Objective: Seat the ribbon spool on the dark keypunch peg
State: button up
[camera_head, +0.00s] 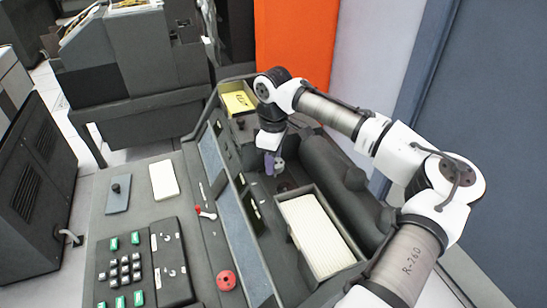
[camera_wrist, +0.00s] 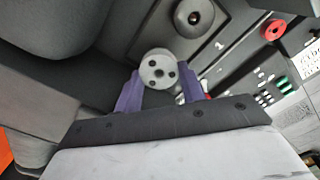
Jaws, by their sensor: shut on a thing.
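My gripper (camera_head: 271,163) has purple fingers and is shut on the ribbon spool, a light grey disc with several dark holes. The spool (camera_wrist: 158,69) shows between the fingertips in the wrist view, and only as a small pale shape (camera_head: 279,164) in the head view. A dark round seat with a small central peg (camera_wrist: 193,18) lies beyond the spool in the wrist view, apart from it. This looks like the dark keypunch peg; in the head view it appears as a dark round spot (camera_head: 284,187) just below the gripper, partly hard to make out.
A tray of cream cards (camera_head: 315,235) stands close in front of the gripper, with a dark roller (camera_head: 330,175) at its right. A yellow card box (camera_head: 238,103) is behind. A red knob (camera_head: 226,280) and keypad (camera_head: 122,268) lie at front left.

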jog(key=shift+f, duration=0.2)
jog(key=shift+f, duration=0.55)
jog(key=shift+s+f, duration=0.15)
jog(key=shift+f, duration=0.5)
dwell(1.0)
jog(key=o, duration=1.3)
jog(key=shift+s, duration=0.1)
jog(key=shift+o, duration=0.2)
jog(key=shift+r, duration=0.1)
